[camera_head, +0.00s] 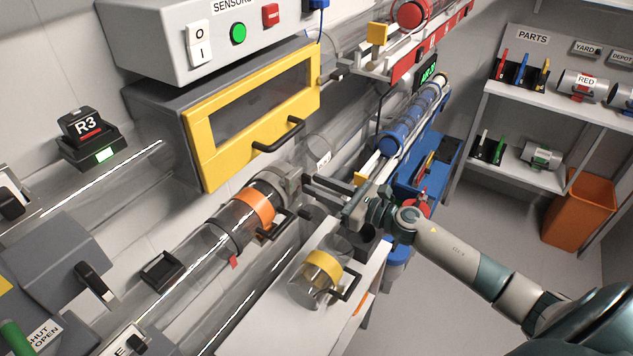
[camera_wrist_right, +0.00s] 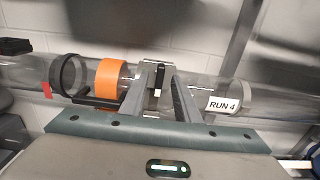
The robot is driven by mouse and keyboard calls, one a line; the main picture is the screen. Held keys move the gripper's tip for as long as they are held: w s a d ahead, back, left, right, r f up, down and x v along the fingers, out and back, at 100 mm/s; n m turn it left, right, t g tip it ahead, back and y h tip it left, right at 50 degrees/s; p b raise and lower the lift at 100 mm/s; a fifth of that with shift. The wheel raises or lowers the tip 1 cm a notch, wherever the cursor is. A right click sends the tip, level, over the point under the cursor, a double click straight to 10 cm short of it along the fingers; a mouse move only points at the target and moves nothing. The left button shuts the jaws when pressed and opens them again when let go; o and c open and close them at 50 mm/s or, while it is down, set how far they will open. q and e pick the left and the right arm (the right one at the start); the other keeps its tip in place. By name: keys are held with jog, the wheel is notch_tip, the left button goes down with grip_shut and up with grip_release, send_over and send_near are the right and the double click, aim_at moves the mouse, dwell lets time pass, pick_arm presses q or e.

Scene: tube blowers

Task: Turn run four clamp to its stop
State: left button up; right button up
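The run four tube carries a RUN 4 label (camera_head: 323,158), which also shows in the right wrist view (camera_wrist_right: 222,105). The grey run four clamp (camera_head: 285,183) sits around the tube, left of the label. My right gripper (camera_head: 309,194) reaches the clamp from the right. In the right wrist view its fingers (camera_wrist_right: 160,78) stand close on both sides of a small black-and-white part of the clamp; whether they press on it I cannot tell. An orange-banded carrier (camera_head: 253,205) lies inside the tube just left of the clamp. My left gripper is out of view.
A yellow-banded clear carrier (camera_head: 322,271) with a black handle stands on the white shelf (camera_head: 270,318) below the tube. A yellow-framed door (camera_head: 205,145) hangs above. A blue-banded carrier (camera_head: 400,130) lies behind my right gripper. Floor at right is clear before an orange bin (camera_head: 580,212).

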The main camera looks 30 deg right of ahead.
jog(key=shift+w+a, duration=0.2)
jog(key=shift+w, duration=0.15)
grip_shut()
